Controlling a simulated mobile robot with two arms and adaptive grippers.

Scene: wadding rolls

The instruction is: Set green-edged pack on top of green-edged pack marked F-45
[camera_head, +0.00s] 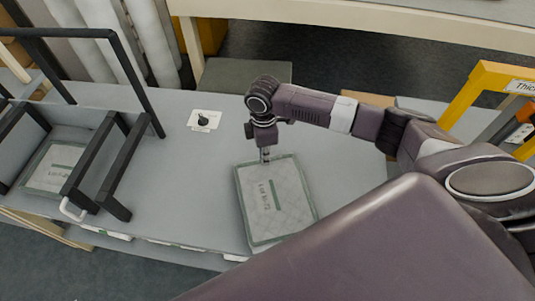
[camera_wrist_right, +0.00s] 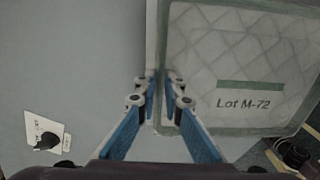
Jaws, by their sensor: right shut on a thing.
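A quilted pale pack with a green edge (camera_head: 278,205), marked Lot M-72, is at the middle of the grey table. It also fills the right of the wrist view (camera_wrist_right: 235,60). My right gripper (camera_head: 265,157) points down at its far edge. In the wrist view its blue-padded fingers (camera_wrist_right: 162,80) are closed on the pack's green rim. I cannot tell whether the pack is clear of the table. A second pack with a green edge (camera_head: 52,168) lies inside the black frame at the left; its small label is hard to read. My left gripper is out of view.
The black frame (camera_head: 130,165) has raised bars around the second pack. A white card with a black knob (camera_head: 203,120) lies on the table (camera_head: 185,185) between the packs. A yellow frame (camera_head: 475,95) stands at the right. White rolls (camera_head: 110,45) stand behind.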

